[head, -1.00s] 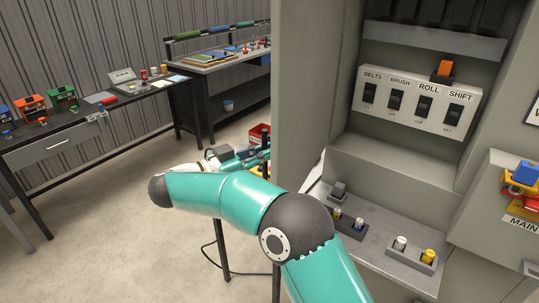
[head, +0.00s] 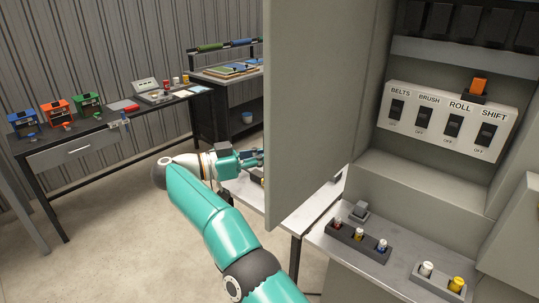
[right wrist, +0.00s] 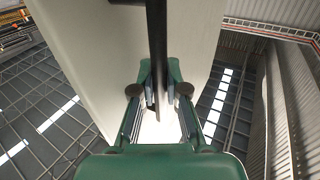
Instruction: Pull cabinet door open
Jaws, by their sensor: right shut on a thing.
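The grey cabinet door (head: 315,110) stands open in the head view, swung out to the left of the cabinet's interior. My right arm reaches around the door's outer side, and my right gripper's fingertips are hidden behind the door there. In the right wrist view, my right gripper (right wrist: 160,95) is shut on the dark bar handle (right wrist: 157,40) of the door, whose pale face (right wrist: 85,45) fills the upper left. My left gripper is not in view.
Inside the cabinet is a switch panel (head: 447,122) with labelled switches. Below it, a grey shelf (head: 345,248) holds small blocks with coloured plugs. A workbench (head: 100,139) with coloured boxes stands along the back left wall. The floor (head: 130,230) between is clear.

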